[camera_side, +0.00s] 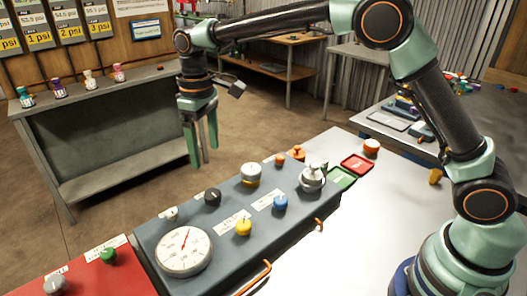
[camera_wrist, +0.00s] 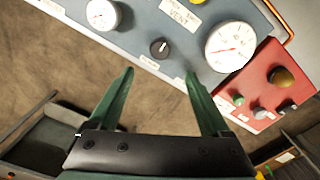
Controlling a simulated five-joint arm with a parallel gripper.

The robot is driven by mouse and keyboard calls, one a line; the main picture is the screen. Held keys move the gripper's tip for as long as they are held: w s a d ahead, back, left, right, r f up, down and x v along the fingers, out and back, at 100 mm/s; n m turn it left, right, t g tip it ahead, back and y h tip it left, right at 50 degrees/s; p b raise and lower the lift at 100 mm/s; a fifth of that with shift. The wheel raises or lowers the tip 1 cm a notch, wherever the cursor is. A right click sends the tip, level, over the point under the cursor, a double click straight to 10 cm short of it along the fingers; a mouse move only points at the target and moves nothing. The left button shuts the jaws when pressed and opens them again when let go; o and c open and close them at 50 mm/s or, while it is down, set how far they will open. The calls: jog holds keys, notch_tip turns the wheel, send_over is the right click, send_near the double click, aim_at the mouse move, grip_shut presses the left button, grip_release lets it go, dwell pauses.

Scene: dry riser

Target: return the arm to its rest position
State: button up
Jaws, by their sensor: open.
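My gripper (camera_side: 203,148) hangs at the end of my outstretched arm in the side view, with its green fingers pointing down. It is in the air, between the grey control panel and the bench at the left. In the wrist view its two fingers (camera_wrist: 158,82) stand wide apart with nothing between them. Bare brown floor shows behind the fingers. The gripper touches nothing that I can see.
The grey panel (camera_side: 150,238) carries a round gauge (camera_side: 184,251), a black knob (camera_side: 212,196), a yellow knob (camera_side: 243,227) and a blue knob (camera_side: 280,203). A red panel (camera_side: 84,275) adjoins it. A bench (camera_side: 120,92) with small bottles stands left. Red (camera_side: 357,164) and green trays lie right.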

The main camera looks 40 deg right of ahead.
jog(key=s+d+r+m+t, duration=0.3)
jog(key=s+d+r, duration=0.45)
jog(key=d, duration=0.25)
jog(key=s+d+f+m+t, duration=0.1)
jog(key=s+d+m+t, duration=0.1)
jog(key=s+d, duration=0.6)
jog(key=s, duration=0.4)
jog(key=shift+f+m+t, duration=0.2)
jog(key=shift+m+t, duration=0.1)
